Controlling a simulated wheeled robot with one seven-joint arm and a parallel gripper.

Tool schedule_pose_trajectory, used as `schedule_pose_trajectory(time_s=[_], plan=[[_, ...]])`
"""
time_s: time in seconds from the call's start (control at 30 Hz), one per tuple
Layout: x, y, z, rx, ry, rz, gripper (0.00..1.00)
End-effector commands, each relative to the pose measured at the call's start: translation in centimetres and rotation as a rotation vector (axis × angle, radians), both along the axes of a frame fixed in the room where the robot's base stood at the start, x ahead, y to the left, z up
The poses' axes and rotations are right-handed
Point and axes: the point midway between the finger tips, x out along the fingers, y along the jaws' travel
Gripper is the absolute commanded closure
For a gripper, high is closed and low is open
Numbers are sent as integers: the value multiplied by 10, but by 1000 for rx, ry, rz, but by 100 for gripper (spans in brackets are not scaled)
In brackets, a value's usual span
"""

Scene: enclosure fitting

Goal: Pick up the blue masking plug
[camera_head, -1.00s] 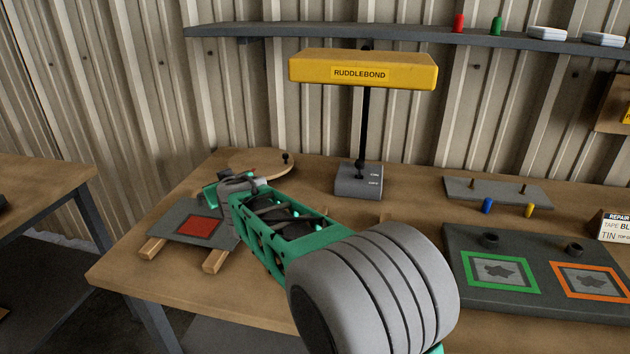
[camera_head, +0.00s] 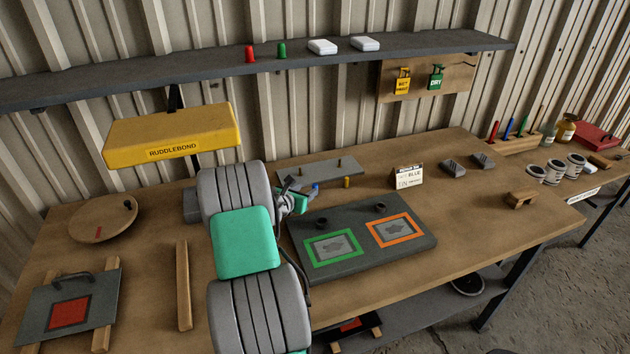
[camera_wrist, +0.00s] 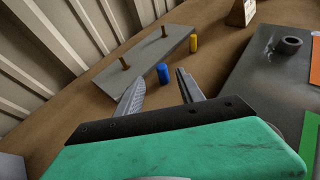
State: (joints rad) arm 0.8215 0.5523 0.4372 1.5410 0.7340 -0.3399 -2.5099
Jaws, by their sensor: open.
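The blue masking plug (camera_wrist: 163,74) stands upright on the bench in front of the grey pegged plate in the wrist view. It lies ahead of and between my gripper's fingertips, and the jaws look apart from it. My gripper (camera_wrist: 158,88) is open and empty. In the head view the blue plug (camera_head: 315,187) shows as a small patch beside my gripper (camera_head: 302,193), partly hidden by it.
The grey plate with two pegs (camera_head: 352,168) lies behind the plugs. A dark board (camera_head: 345,268) with green and orange frames lies in front, bearing dark rings. A small sign (camera_head: 408,177) stands to the right. A yellow lamp (camera_head: 170,136) stands at left.

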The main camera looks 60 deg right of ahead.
Motion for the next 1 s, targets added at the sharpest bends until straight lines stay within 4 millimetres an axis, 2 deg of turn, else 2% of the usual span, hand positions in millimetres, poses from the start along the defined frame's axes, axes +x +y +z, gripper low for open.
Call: schedule_pose_trajectory(time_s=[0.4, 0.63, 1.0], plan=[[-4, -56, -27, 0, -6, 0, 55], [-4, -58, -29, 1, -7, 0, 55], [-4, -57, -29, 1, -8, 1, 85]])
